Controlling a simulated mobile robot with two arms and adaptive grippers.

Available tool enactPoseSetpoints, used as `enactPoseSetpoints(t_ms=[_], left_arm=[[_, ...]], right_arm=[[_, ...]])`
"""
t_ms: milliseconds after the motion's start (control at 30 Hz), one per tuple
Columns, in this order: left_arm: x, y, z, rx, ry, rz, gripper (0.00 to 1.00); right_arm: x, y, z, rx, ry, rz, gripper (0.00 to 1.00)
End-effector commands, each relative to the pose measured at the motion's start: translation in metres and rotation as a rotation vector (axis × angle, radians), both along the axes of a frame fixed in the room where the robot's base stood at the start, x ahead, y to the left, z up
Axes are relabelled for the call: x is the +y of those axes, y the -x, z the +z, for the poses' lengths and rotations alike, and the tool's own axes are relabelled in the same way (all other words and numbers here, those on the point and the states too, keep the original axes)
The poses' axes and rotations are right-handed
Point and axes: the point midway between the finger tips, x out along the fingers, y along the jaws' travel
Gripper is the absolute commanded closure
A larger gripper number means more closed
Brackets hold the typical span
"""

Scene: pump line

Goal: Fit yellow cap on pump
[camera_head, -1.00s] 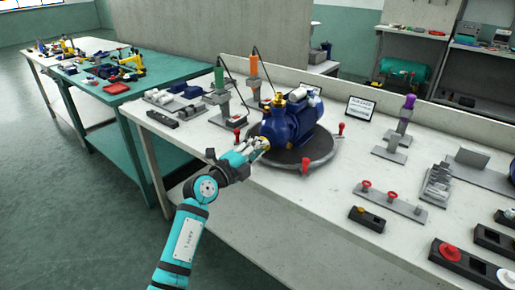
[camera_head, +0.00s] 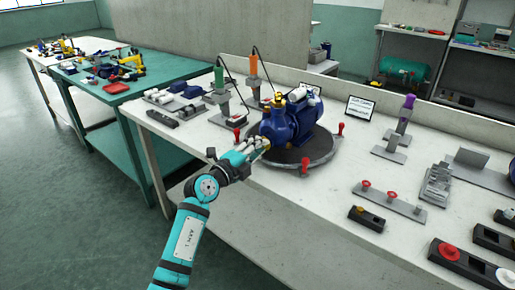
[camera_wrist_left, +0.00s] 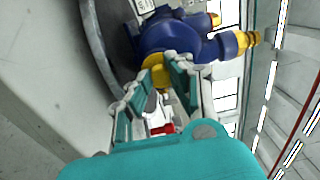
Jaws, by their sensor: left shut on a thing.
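The blue pump (camera_head: 290,122) stands on a round dark turntable (camera_head: 312,158) on the white bench. My left gripper (camera_head: 262,145) is at the pump's near left side, shut on the yellow cap (camera_wrist_left: 157,68). In the left wrist view the cap lies between the fingertips (camera_wrist_left: 165,72), against the blue pump body (camera_wrist_left: 165,38) or right in front of it; I cannot tell whether it is seated. Another yellow fitting (camera_wrist_left: 247,40) shows on a pump port at the right of that view. My right gripper is not in view.
Red knobs (camera_head: 305,166) stand around the turntable's edge. Orange (camera_head: 253,66) and green (camera_head: 219,78) handled tools stand behind on the left. A grey rack with red buttons (camera_head: 391,202) is to the right. Bare bench lies in front of the turntable.

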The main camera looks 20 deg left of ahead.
Motion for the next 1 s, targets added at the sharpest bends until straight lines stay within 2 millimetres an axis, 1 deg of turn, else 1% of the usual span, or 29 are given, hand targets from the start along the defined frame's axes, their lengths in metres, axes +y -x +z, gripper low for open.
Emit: enactPoseSetpoints(t_ms=[33, 800, 833, 1000], left_arm=[[-0.0004, -0.0004, 0.0000, 0.000, 0.000, 0.000, 0.93], [-0.0022, -0.0049, -0.0004, 0.000, 0.001, -0.001, 0.93], [-0.0023, -0.0050, -0.0006, 0.000, 0.001, -0.001, 0.80], [-0.0022, -0.0049, -0.0007, 0.000, 0.001, -0.001, 0.58]], right_arm=[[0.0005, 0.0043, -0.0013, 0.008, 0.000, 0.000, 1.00], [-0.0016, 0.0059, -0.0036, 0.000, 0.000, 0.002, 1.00], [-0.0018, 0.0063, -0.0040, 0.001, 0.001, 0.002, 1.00], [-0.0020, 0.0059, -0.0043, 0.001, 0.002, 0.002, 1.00]])
